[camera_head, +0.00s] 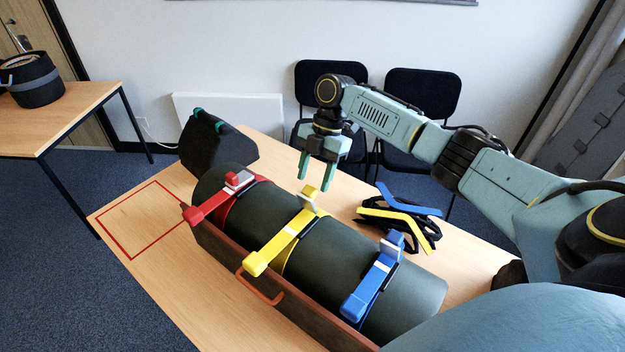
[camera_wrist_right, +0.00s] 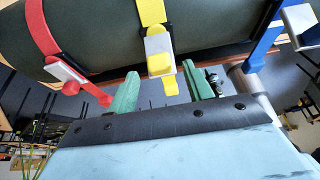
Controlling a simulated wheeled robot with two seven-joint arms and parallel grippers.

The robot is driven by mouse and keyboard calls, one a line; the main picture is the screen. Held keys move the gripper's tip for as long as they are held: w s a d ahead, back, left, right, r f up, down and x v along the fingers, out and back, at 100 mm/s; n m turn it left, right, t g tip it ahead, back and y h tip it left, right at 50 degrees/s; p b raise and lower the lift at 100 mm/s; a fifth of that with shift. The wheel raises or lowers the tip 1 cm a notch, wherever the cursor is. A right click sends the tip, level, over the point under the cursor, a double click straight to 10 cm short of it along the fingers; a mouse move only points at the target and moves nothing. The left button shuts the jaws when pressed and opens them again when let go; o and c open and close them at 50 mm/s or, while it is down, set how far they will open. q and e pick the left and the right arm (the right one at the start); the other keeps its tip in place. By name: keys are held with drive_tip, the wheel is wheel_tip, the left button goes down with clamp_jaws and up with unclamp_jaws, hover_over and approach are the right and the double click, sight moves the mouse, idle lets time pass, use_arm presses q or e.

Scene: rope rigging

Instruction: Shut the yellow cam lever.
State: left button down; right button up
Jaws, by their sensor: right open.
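The yellow strap (camera_head: 276,243) with its yellow cam lever (camera_head: 308,194) runs over the middle of a dark green roll (camera_head: 335,262). The lever's grey plate stands tilted up from the roll, its yellow tip pointing up. In the right wrist view the grey plate and yellow tip (camera_wrist_right: 170,86) lie between the lines of my two fingers. My right gripper (camera_head: 317,172) is open and empty, fingers pointing down, above and just behind the lever, apart from it. It also shows in the right wrist view (camera_wrist_right: 161,86). My left gripper is in neither view.
A red strap (camera_head: 208,204) and a blue strap (camera_head: 365,289) with similar levers flank the yellow one. The roll lies in a brown cradle (camera_head: 217,249). Loose straps (camera_head: 400,215) lie behind, a black bag (camera_head: 216,145) at left. The red-outlined square (camera_head: 143,220) is bare.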

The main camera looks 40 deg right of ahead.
drive_tip(key=shift+x, duration=1.3)
clamp_jaws()
